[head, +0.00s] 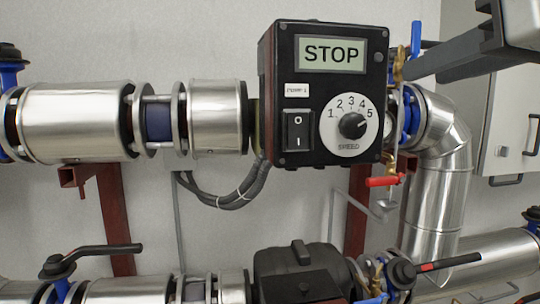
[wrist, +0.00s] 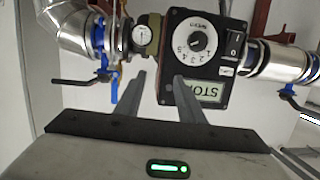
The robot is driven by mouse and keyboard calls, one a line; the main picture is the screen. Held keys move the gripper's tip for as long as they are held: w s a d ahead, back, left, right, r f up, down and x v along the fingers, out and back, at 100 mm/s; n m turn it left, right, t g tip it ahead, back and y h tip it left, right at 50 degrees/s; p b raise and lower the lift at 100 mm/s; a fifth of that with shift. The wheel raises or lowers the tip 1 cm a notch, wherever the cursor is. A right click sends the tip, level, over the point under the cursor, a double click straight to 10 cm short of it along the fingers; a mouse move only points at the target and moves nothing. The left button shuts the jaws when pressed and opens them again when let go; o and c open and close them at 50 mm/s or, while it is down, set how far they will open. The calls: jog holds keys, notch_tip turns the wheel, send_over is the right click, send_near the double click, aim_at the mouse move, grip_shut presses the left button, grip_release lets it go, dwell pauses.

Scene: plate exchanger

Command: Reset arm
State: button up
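My gripper (wrist: 160,77) is open and empty in the wrist view, its two grey fingers apart and pointing toward the black control box. In the head view part of it reaches in from the upper right, to the right of the box. The control box (head: 285,60) has a display (head: 331,54) reading STOP, a black rocker switch (head: 298,130) marked O and I, and a speed dial (head: 351,124) whose knob points toward the 4–5 side. The box also shows upside down in the wrist view (wrist: 170,95). No contact between the fingers and the box is visible.
Silver insulated pipes (head: 72,120) run left of the box and bend down on the right (head: 438,190). A red-handled valve (head: 383,181) and a blue lever (head: 416,38) are close to the box's right side. A black valve lever (head: 110,249) is lower left. A grey cabinet (head: 510,120) stands at right.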

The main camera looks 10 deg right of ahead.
jog(key=w+a+f+g, duration=0.25)
jog(key=a+f, duration=0.25)
jog(key=f, duration=0.6)
jog(key=w+a+f+g, duration=0.1)
jog(key=a+f+g, duration=0.3)
jog(key=f, duration=0.7)
jog(key=s+a+f+g+h, duration=0.1)
jog(key=s+a+f+g, duration=0.15)
jog(key=f, duration=0.65)
jog(key=s+a+f+g, duration=0.1)
jog(key=s+f, duration=0.2)
jog(key=f, duration=0.5)
notch_tip(320, 180, up, 8)
jog(key=p, duration=0.8)
jog(key=shift+f+m, duration=0.15)
jog(key=shift+m, duration=0.25)
jog(key=shift+w, duration=0.1)
